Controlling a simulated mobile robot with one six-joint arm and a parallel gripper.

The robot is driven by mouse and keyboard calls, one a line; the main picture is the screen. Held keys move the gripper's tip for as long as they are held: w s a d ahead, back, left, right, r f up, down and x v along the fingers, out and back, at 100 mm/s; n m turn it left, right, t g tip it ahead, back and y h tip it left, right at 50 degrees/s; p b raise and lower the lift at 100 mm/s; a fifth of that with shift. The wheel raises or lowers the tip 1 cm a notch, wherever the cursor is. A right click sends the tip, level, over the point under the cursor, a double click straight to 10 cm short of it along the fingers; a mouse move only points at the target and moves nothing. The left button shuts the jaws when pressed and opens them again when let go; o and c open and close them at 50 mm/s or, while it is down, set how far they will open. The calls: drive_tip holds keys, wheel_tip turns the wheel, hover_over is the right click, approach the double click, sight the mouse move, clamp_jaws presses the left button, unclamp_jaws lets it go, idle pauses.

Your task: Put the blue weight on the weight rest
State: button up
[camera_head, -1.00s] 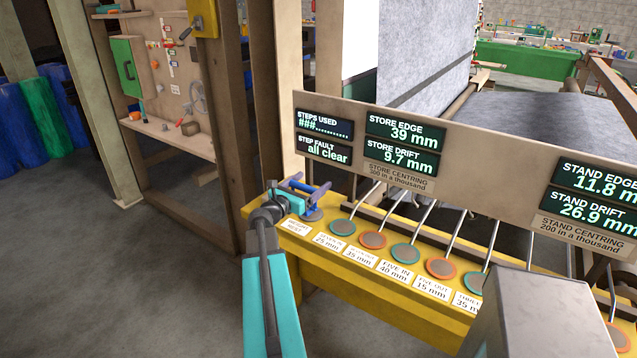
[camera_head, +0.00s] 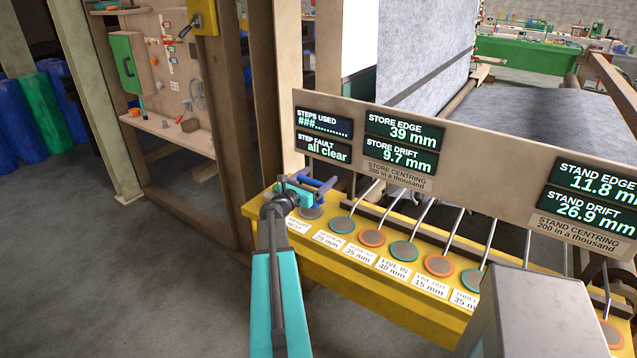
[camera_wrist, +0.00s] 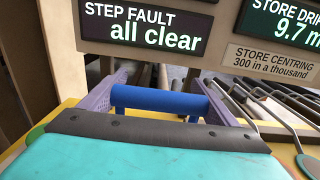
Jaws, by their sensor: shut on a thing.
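The blue weight (camera_wrist: 158,100) shows as a thick blue bar in the wrist view, between the two purple-grey fingers of my gripper (camera_wrist: 160,92). My gripper is shut on it. In the head view the blue weight (camera_head: 326,187) and my gripper (camera_head: 306,186) are at the left end of the yellow bench, over or just behind the weight rest (camera_head: 311,212). The rest is a grey disc behind a white label, partly covered by my teal hand. The lower part of the weight is hidden, so I cannot tell whether it touches the rest.
Several green and orange discs with metal rods and white labels line the yellow bench (camera_head: 345,268) to the right. A beige display board (camera_head: 470,172) stands close behind; its step fault screen (camera_head: 323,147) reads "all clear". Open floor lies left.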

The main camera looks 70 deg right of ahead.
wheel_tip(320, 180, down, 3)
drive_tip(key=shift+r+p, duration=0.1)
drive_tip(key=shift+p, duration=0.4)
drive_tip(key=shift+b, duration=0.3)
drive_tip(key=o, duration=1.9)
drive_tip(key=shift+r+p, duration=0.1)
drive_tip(key=shift+p, duration=0.3)
drive_tip(key=b+v, duration=0.4)
drive_tip(key=v, duration=0.8)
